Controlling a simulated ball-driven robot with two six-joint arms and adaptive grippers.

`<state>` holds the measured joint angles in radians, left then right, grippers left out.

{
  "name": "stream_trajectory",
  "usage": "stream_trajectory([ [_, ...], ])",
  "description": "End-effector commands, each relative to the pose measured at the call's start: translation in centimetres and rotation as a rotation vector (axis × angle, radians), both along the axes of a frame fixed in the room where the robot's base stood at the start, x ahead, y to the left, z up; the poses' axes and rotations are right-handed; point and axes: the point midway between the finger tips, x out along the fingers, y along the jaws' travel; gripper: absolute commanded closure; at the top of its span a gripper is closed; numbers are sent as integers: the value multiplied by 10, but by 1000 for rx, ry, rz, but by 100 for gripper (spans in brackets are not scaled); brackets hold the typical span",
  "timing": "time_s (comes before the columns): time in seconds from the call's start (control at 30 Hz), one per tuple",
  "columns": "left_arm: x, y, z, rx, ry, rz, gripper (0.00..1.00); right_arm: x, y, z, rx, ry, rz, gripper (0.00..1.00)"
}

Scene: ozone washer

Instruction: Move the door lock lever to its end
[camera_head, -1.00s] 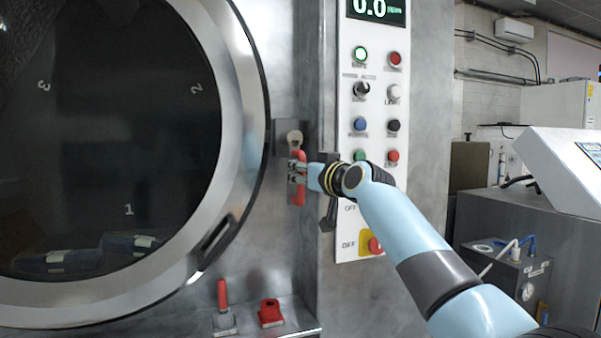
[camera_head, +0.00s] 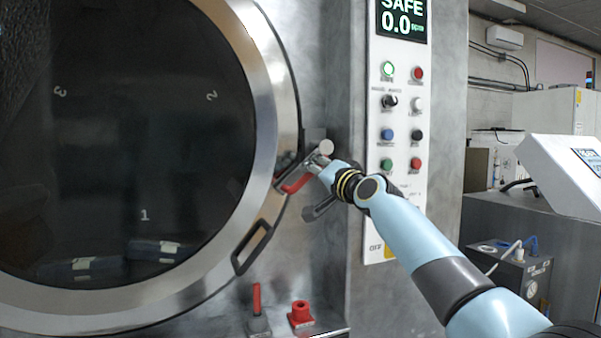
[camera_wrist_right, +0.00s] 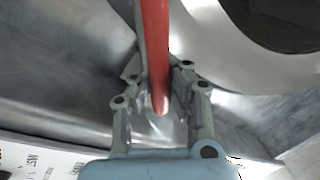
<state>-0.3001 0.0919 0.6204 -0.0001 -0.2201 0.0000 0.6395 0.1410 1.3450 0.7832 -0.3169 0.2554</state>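The red door lock lever (camera_head: 295,184) is at the right rim of the round door, tilted, with its lower end toward the door. Its pivot end (camera_head: 326,147) is a pale round knob on a metal bracket. My right gripper (camera_head: 315,167) is at the lever from the right. In the right wrist view the lever (camera_wrist_right: 155,45) runs between the two fingers of my right gripper (camera_wrist_right: 160,80), which lie close on both sides of it. The exact contact is partly hidden. My left gripper is not in view.
The round door (camera_head: 273,85) with dark glass fills the left. A black door handle (camera_head: 252,248) is below the lever. A control panel (camera_head: 402,118) with buttons and a "SAFE 0.0" display is to the right. A red block (camera_head: 301,315) stands on the ledge below.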

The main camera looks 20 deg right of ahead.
Motion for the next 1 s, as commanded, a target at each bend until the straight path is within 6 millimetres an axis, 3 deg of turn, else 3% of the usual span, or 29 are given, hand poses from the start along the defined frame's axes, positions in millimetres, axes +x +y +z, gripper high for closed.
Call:
stream_trajectory([
  [0.17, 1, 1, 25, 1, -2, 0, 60, -1, 0, 5, 170, 25, 4, 100],
  [0.5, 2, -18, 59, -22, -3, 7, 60, -1, 6, 20, 418, 32, 3, 100],
  [1.0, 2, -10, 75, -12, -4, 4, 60, -1, 8, 25, 548, 36, 1, 100],
])
